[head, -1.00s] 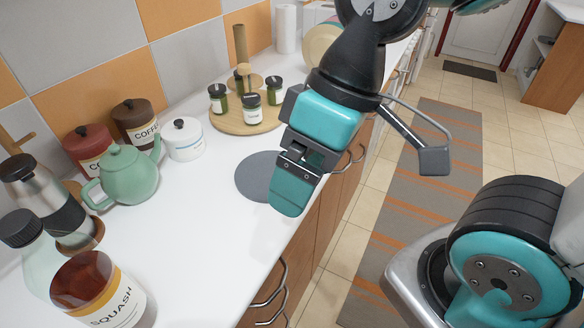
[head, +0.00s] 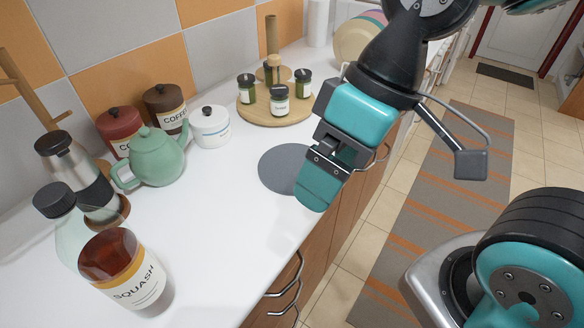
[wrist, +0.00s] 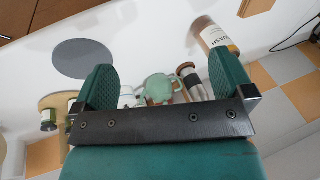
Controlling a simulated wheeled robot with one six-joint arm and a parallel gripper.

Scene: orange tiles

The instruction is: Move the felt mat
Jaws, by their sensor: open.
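The felt mat (head: 279,170) is a flat, round grey disc on the white counter, close to its front edge. In the head view my gripper (head: 318,188) covers part of the mat's right side. In the wrist view the whole mat (wrist: 84,59) shows flat on the counter, beyond the left finger. My gripper (wrist: 160,85) is open there, its two green fingers wide apart with nothing between them. The gripper appears to be above the counter, apart from the mat.
A round wooden board (head: 262,113) with several jars stands behind the mat. A green teapot (head: 157,158), white lidded pot (head: 210,127), canisters, steel flask (head: 80,170) and squash bottle (head: 125,272) stand left. The counter front (head: 215,235) is clear. Drawer handles (head: 287,285) stick out below.

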